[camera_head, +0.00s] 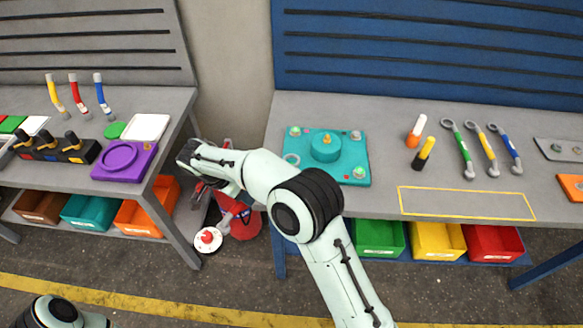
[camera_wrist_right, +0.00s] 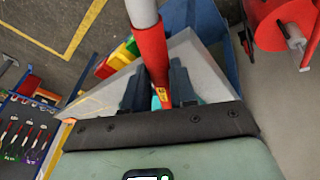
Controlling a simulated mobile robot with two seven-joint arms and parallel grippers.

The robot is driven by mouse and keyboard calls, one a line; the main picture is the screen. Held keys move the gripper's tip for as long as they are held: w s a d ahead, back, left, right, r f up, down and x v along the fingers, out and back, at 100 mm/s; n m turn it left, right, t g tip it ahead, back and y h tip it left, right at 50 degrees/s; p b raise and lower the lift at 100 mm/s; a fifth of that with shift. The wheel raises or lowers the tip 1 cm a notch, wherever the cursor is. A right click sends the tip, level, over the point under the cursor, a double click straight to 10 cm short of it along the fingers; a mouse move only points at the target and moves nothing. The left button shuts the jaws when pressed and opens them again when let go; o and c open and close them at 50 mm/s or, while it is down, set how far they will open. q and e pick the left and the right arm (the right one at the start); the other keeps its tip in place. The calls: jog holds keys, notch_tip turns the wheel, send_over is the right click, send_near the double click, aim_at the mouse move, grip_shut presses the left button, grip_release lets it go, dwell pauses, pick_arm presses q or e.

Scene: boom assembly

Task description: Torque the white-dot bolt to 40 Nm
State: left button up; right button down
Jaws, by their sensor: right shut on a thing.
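The teal plate (camera_head: 313,170) with a round raised hub (camera_head: 325,147) lies on the right bench, with small bolts near its corners. A white dot on one bolt is too small to tell. My right gripper (camera_head: 205,186) is beyond the plate's left side, over the gap between the benches. In the wrist view my right gripper (camera_wrist_right: 155,92) is shut on a red-handled tool (camera_wrist_right: 152,57) with a pale grey end. The tool's far end is cut off by the frame. My left gripper is out of view.
Wrenches with green, yellow and blue handles (camera_head: 487,150) lie right of the plate, past orange and yellow markers (camera_head: 420,142). A yellow-outlined area (camera_head: 465,203) is empty. The left bench holds a purple fixture (camera_head: 122,160). Red equipment (camera_head: 240,222) stands on the floor between benches.

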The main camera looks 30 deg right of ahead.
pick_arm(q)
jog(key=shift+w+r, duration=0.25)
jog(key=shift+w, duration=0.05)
pick_arm(e)
jog(key=shift+r, duration=0.8)
